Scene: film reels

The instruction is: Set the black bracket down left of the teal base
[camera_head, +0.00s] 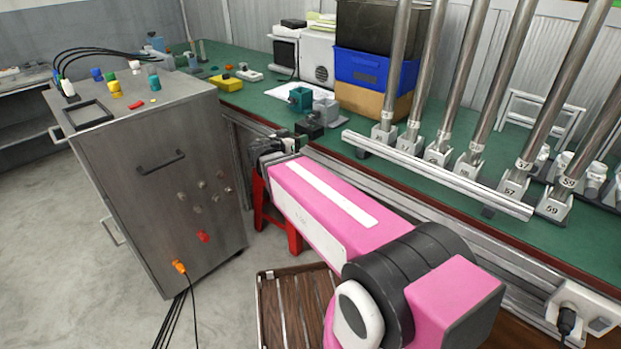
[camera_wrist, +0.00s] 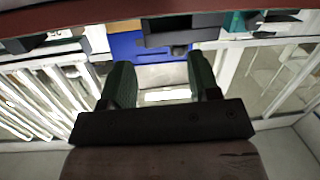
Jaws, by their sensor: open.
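The teal base (camera_head: 300,97) is a small block-like piece on the green bench, beside a paper sheet. The black bracket (camera_head: 309,126) sits near the bench's front edge, in front of a grey piece and to the front right of the teal base. My gripper (camera_head: 274,148) is in front of the bench edge, left of and lower in the picture than the bracket; my pink arm hides part of the edge. In the wrist view my gripper (camera_wrist: 160,77) has its two green fingers apart with nothing held between them. A dark shape and a teal patch show beyond the fingertips, too unclear to name.
A grey piece (camera_head: 326,109) stands beside the bracket. A blue bin (camera_head: 368,68) is behind, and a rail with several metal tubes (camera_head: 440,177) is to the right. A yellow item (camera_head: 226,83) lies farther left. A metal cabinet (camera_head: 165,180) stands left of the bench.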

